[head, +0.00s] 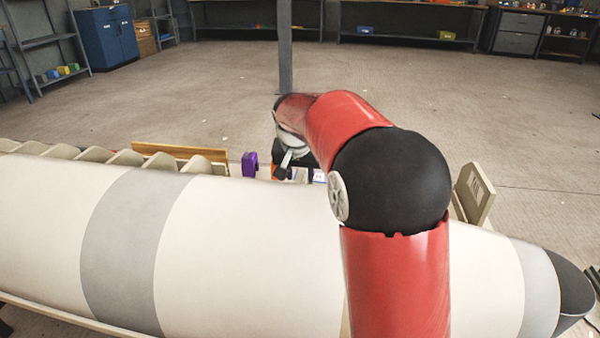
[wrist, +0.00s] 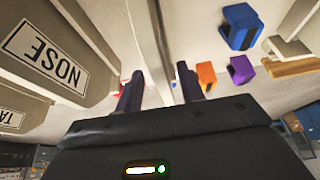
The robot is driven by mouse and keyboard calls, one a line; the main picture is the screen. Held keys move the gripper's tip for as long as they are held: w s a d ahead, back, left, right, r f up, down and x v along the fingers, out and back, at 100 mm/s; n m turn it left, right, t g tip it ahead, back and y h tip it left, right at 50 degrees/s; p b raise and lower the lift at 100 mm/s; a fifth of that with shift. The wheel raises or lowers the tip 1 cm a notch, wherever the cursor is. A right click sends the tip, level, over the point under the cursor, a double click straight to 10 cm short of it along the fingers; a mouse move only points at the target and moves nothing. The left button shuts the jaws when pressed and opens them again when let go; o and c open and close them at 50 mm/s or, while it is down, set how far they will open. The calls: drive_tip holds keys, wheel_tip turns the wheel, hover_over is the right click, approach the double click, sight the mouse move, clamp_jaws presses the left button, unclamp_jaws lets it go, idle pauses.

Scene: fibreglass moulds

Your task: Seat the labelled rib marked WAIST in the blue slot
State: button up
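The blue slot (wrist: 241,26) is a small blue bracket at the upper right of the wrist view, apart from the fingers. No label reading WAIST is legible in either view. A beige rib labelled NOSE (wrist: 58,58) stands large at the left of the wrist view, beside the fingers. Another labelled rib (wrist: 15,118), its label cut off after "TA", shows at the left edge. In the head view, my arm hides most of the gripper and the blue slot.
An orange bracket (wrist: 206,76) and a purple bracket (wrist: 241,70) sit near the blue one; the purple one also shows in the head view (head: 250,164). A long cream mould (head: 240,250) with a grey band crosses the foreground. A labelled board (head: 475,193) stands at right, unreadable.

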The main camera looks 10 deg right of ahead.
drive_tip(key=v, duration=0.7)
drive_tip(key=shift+s+r+p, duration=0.15)
drive_tip(key=shift+r+p, duration=0.2)
